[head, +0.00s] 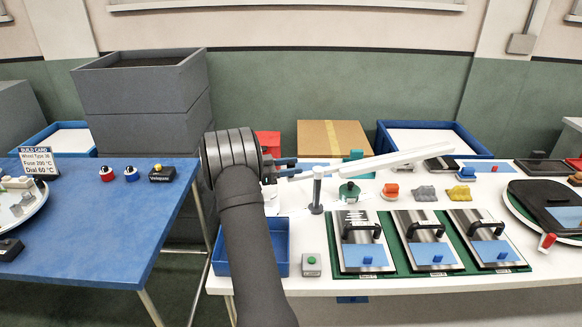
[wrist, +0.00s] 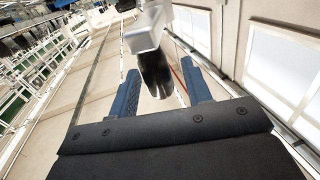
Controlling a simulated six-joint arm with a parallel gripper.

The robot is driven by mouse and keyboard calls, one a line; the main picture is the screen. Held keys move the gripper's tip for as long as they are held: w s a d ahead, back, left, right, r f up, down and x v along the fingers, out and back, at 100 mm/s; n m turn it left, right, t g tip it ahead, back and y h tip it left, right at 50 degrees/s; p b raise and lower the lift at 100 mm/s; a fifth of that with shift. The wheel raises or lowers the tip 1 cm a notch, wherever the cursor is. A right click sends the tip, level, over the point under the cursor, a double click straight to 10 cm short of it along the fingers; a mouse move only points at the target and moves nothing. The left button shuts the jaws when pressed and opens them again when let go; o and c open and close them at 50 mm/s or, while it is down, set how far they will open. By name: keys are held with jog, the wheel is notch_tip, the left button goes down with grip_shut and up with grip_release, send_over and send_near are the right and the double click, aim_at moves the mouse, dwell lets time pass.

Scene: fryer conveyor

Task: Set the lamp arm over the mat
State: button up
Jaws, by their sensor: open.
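A white lamp arm (head: 395,163) sits on a short grey post (head: 317,192) on the white table and reaches right and slightly back. My gripper (head: 290,168) is at the arm's left end, its blue fingers pointing right. In the wrist view the fingers (wrist: 161,70) are open, with a dark rounded piece (wrist: 155,78) and a white block (wrist: 143,38) showing between or beyond them. I cannot tell whether they touch. A green mat (head: 396,257) lies at the table's front under several metal plates with black handles.
A blue bin (head: 283,262) and a small box with a green button (head: 311,264) stand left of the mat. Small coloured parts, including an orange one (head: 391,191), lie behind it. A round black-topped stand (head: 516,207) is at right. A blue table (head: 95,225) is at left.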

jog(key=v, duration=1.7)
jog(key=shift+a, duration=0.2)
jog(key=s+d+n+t+y, duration=0.5)
jog(key=s+d+n+t, duration=0.15)
jog(key=s+t, duration=0.2)
jog(key=shift+n, duration=0.25)
jog(key=x, duration=1.1)
jog(key=a+x, duration=0.1)
jog(key=x, duration=0.4)
jog(key=shift+w+d+f, duration=0.1)
jog(key=shift+w+d, duration=0.1)
jog(key=shift+w, duration=0.35)
grip_shut()
